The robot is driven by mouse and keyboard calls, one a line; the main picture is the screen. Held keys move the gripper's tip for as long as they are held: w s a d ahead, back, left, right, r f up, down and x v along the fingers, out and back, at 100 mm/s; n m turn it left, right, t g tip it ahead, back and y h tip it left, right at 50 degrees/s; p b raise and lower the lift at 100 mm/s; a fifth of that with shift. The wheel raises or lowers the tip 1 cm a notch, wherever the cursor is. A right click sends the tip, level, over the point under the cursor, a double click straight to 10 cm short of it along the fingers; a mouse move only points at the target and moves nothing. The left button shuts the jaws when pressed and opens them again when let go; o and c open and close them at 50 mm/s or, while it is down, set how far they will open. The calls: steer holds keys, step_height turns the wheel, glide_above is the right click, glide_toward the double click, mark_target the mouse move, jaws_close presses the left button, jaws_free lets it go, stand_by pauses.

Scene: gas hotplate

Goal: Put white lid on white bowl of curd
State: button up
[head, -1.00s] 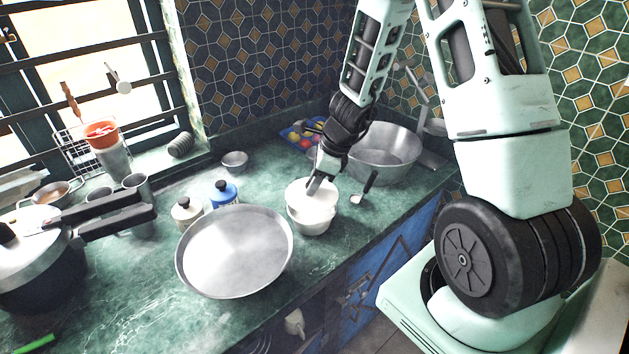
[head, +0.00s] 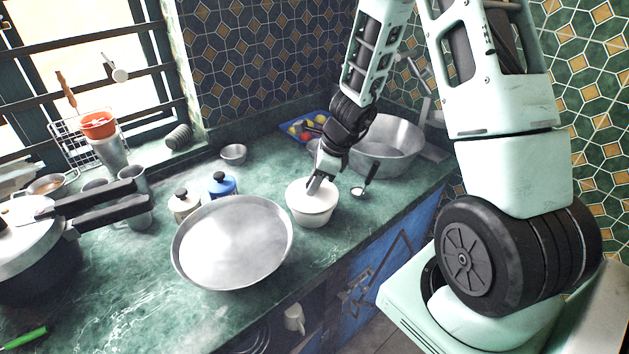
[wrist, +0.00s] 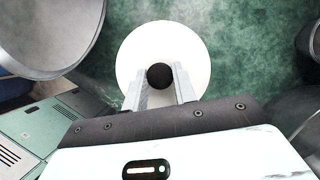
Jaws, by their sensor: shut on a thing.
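The white lid (head: 305,189) lies over the top of the white bowl (head: 315,214) on the green counter, and it looks about level with the rim. The curd is hidden under it. My gripper (head: 315,185) comes down from above and is shut on the lid's knob. In the wrist view the lid (wrist: 185,42) is a white disc with a dark round knob (wrist: 160,76) between the two fingers of my gripper (wrist: 160,80). The bowl is hidden beneath the lid there.
A wide metal pan (head: 232,243) stands just left of the bowl. A ladle (head: 364,182) and a large metal basin (head: 382,150) are to its right and behind. Two small bottles (head: 222,185) (head: 184,203) stand behind the pan. The counter's front edge is close.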

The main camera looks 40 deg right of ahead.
steer(key=shift+f+b, duration=0.55)
steer(key=shift+f, duration=0.1)
steer(key=o, duration=1)
steer(key=shift+o, duration=0.2)
steer(key=shift+r, duration=0.15)
steer(key=p+v, duration=0.3)
steer(key=v, duration=1.4)
steer(key=shift+p, duration=0.3)
steer(key=shift+s+d, duration=0.15)
steer(key=s+a+r+n+g, duration=0.15)
steer(key=s+a+n, duration=0.25)
steer(key=a+n, duration=0.6)
steer(key=s+a+r+n+g, duration=0.1)
steer(key=s+a+n+g, duration=0.15)
steer(key=a+n, duration=0.75)
steer(key=s+a+n+t+h, duration=0.1)
steer(key=s+a+n+h, duration=0.1)
steer(key=s+a+n, duration=0.7)
steer(key=s+n, duration=0.4)
steer(key=n, duration=0.1)
steer(key=shift+a+h, duration=0.3)
steer(key=shift+a, duration=0.05)
